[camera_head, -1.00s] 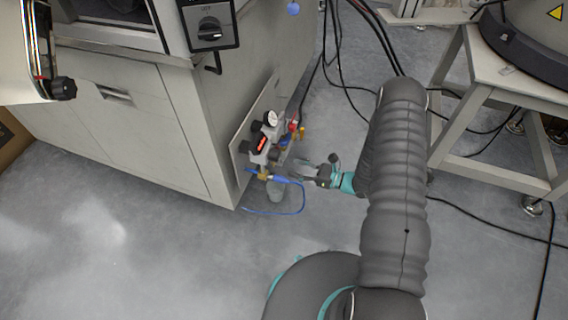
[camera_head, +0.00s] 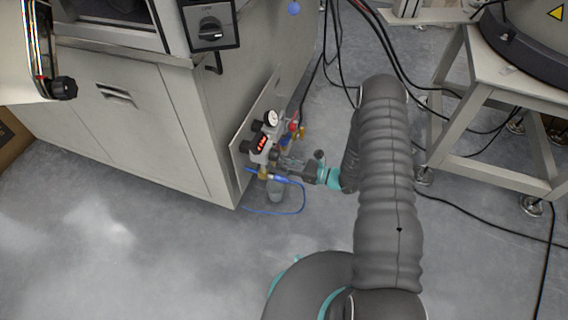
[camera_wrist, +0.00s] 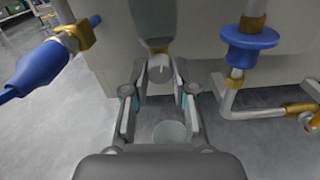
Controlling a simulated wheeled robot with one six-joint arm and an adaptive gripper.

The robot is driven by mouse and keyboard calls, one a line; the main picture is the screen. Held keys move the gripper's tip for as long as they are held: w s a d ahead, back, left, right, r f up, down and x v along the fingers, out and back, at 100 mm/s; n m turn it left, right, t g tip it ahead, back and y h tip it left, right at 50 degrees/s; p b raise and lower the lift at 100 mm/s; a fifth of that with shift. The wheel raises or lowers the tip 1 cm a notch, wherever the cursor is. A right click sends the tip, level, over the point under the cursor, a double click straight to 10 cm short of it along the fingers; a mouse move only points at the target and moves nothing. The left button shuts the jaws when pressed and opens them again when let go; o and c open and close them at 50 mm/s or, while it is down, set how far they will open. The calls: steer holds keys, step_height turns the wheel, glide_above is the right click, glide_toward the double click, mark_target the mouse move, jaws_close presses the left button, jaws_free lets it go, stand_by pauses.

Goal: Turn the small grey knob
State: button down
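The small grey knob (camera_wrist: 160,70) shows in the wrist view with a pale line on its face. It sits at the lower end of a grey rounded body (camera_wrist: 152,22). My gripper (camera_wrist: 160,80) has one finger on each side of the knob, and I cannot tell whether the fingertips touch it. The fingers stand apart. In the head view my gripper (camera_head: 283,162) is at the right side of the valve unit (camera_head: 262,145) on the cabinet's side. The knob cannot be made out there.
A blue hose fitting (camera_wrist: 38,68) is left of the fingers in the wrist view, and a blue valve part (camera_wrist: 250,42) with brass pipes is on the right. The cabinet (camera_head: 150,130) is behind the unit. Black cables (camera_head: 470,215) lie on the floor near a metal stand (camera_head: 460,100).

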steer(key=shift+m+b, duration=0.3)
steer(key=shift+m, duration=1.2)
steer(key=shift+w, duration=0.1)
steer(key=c, duration=0.9)
jaws_free()
steer(key=shift+c, duration=0.2)
steer(key=v, duration=1.2)
steer(key=shift+r, duration=0.15)
